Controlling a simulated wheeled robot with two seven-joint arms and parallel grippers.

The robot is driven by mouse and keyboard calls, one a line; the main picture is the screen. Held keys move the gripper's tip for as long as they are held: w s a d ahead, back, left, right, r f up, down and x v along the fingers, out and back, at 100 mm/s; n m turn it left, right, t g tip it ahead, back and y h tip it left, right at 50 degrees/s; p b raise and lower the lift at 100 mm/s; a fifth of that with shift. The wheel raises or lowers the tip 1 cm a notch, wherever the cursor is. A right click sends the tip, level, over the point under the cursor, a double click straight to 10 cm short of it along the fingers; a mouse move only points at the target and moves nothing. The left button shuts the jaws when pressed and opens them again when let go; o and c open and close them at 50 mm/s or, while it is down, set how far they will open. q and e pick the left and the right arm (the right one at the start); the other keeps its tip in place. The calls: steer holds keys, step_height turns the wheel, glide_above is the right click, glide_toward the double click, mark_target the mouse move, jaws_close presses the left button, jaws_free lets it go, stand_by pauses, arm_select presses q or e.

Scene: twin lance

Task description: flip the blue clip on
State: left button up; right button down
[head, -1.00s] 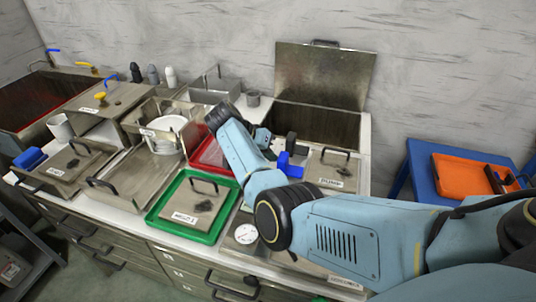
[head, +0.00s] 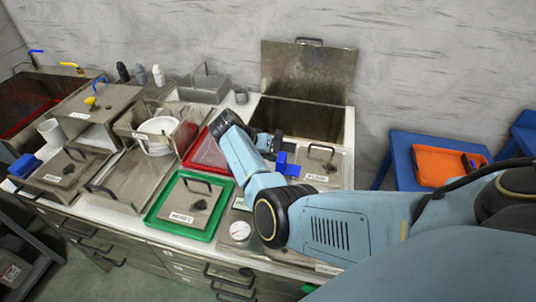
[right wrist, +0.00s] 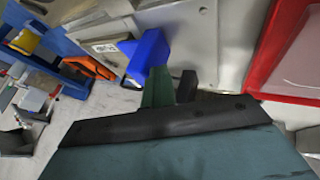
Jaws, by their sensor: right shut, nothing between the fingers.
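The blue clip (head: 287,164) is a bright blue block on the metal counter unit, beside a labelled steel lid. It also shows in the right wrist view (right wrist: 147,55), just beyond my fingertips. My right gripper (right wrist: 172,84) is shut and empty, with a green piece and a dark piece showing at its tip. The green piece is close to the blue clip; I cannot tell whether they touch. In the head view my right arm covers much of the area around the clip and hides the fingertips. My left gripper is not in view.
A green tray (head: 151,215) with a lidded steel box and a red tray (head: 203,153) lie left of my right arm. An open steel basin (head: 305,118) with a raised lid is behind it. A blue table (head: 398,165) with an orange tray (head: 440,168) stands to the right.

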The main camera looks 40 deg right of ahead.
steer(key=shift+s+f, duration=0.1)
steer(key=p+v, duration=0.1)
steer(key=v, duration=1.2)
steer(key=shift+w+r, duration=0.2)
steer(key=shift+a, duration=0.15)
